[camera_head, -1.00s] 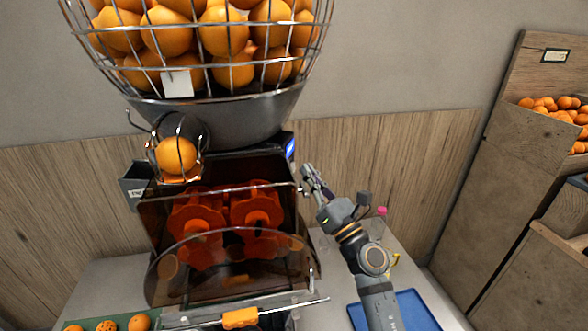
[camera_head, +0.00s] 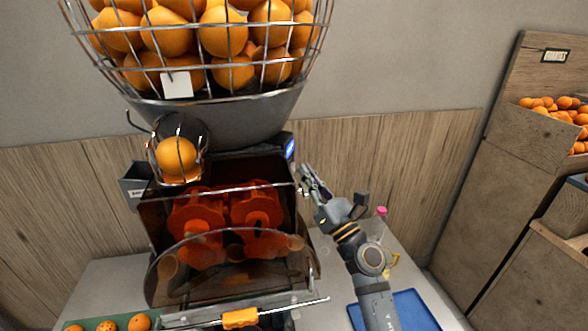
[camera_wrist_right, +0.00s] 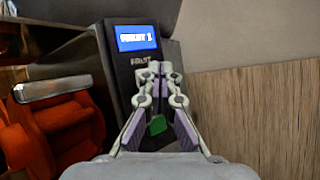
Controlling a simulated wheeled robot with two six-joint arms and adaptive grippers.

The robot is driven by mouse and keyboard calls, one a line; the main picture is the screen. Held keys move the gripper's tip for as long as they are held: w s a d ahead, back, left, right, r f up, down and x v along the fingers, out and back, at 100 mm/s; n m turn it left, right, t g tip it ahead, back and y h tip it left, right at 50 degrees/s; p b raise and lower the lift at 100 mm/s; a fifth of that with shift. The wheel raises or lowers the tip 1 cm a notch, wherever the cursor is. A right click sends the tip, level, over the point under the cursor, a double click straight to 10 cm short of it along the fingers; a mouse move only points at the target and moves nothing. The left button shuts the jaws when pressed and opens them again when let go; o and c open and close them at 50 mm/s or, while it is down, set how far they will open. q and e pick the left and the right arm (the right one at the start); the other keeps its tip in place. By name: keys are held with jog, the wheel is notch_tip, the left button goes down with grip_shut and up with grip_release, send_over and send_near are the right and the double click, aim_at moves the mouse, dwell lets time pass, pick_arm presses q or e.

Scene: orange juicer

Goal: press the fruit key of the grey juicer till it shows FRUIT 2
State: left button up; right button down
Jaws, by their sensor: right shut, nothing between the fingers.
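The grey juicer (camera_head: 215,125) stands in the middle of the head view, with a dark clear cover over orange-red press drums. Its control box (camera_wrist_right: 125,85) shows in the right wrist view. The lit blue display (camera_wrist_right: 137,37) there seems to read FRUIT 1. A FRUIT label (camera_wrist_right: 141,62) sits just below it. My right gripper (camera_wrist_right: 161,70) is shut and empty, its fingertips in front of the panel beside this label. The fruit key is not visible, perhaps behind the fingertips. A green key (camera_wrist_right: 158,125) shows between the fingers. In the head view my right gripper (camera_head: 306,170) is at the juicer's right side. My left gripper is out of view.
A wire basket (camera_head: 200,50) full of oranges tops the juicer, and a single orange (camera_head: 176,157) sits in the feed below. A blue tray (camera_head: 415,308) and a pink-capped bottle (camera_head: 381,211) are right of the juicer. A wooden orange rack (camera_head: 535,130) stands far right.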

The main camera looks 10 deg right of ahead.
jog(key=shift+a, duration=0.25)
jog(key=shift+w+a, duration=0.3)
jog(key=shift+a, duration=0.05)
dwell(0.7)
jog(key=shift+d, duration=0.1)
jog(key=shift+s+d, duration=0.45)
jog(key=shift+d, duration=0.25)
jog(key=d, duration=0.1)
jog(key=s+d+b, duration=0.1)
jog(key=d, duration=0.1)
jog(key=s+d+b, duration=0.1)
jog(key=shift+s+d, duration=0.15)
jog(key=shift+d, duration=0.05)
